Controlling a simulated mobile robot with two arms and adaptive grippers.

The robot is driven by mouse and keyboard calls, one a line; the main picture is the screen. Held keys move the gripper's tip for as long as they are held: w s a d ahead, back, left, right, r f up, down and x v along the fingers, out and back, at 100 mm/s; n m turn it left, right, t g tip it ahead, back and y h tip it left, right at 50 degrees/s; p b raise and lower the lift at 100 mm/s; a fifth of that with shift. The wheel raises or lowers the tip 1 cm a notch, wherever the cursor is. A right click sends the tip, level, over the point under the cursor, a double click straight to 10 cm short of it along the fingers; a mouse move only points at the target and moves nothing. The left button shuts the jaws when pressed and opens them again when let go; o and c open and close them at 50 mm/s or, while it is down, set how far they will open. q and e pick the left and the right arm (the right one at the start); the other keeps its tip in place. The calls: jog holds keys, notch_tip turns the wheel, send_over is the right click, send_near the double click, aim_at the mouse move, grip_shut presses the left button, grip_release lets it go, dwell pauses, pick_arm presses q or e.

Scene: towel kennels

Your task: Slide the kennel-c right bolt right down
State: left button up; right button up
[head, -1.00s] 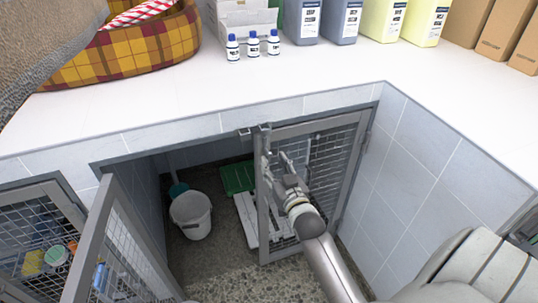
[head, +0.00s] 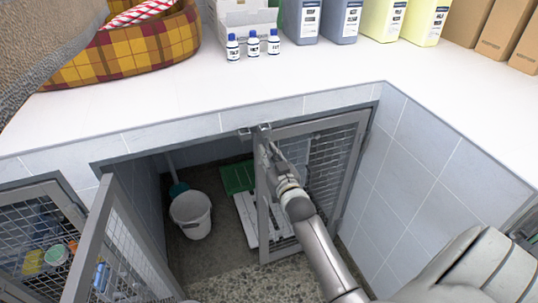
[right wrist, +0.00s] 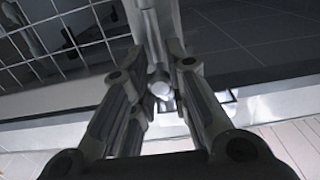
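The right mesh door (head: 312,190) of the open-fronted bay under the counter stands at the right side of the opening. A small metal bolt (head: 265,128) sits at the top of its left upright, by the counter's lower edge. My right gripper (head: 265,147) reaches up to that upright just below the top. In the right wrist view the gripper's fingers (right wrist: 160,75) are close together on either side of the bolt's round knob (right wrist: 160,89); the fingers partly hide the contact. My left gripper is out of view.
The left mesh door (head: 112,245) stands swung outward. A white bucket (head: 191,215) and a green tray (head: 237,178) are inside the bay. Bottles (head: 253,44) and a plaid bed (head: 130,52) stand on the white counter (head: 300,75). A tiled wall (head: 420,150) bounds the right.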

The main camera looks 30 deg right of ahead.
grip_shut()
jog(key=shift+f, duration=0.1)
notch_tip(320, 180, down, 4)
jog(key=shift+s+r+b, duration=0.1)
jog(key=shift+r+b, duration=0.1)
jog(key=shift+b, duration=0.75)
jog(key=o, duration=0.8)
grip_release()
jog(key=shift+r, duration=0.1)
jog(key=v, duration=1.2)
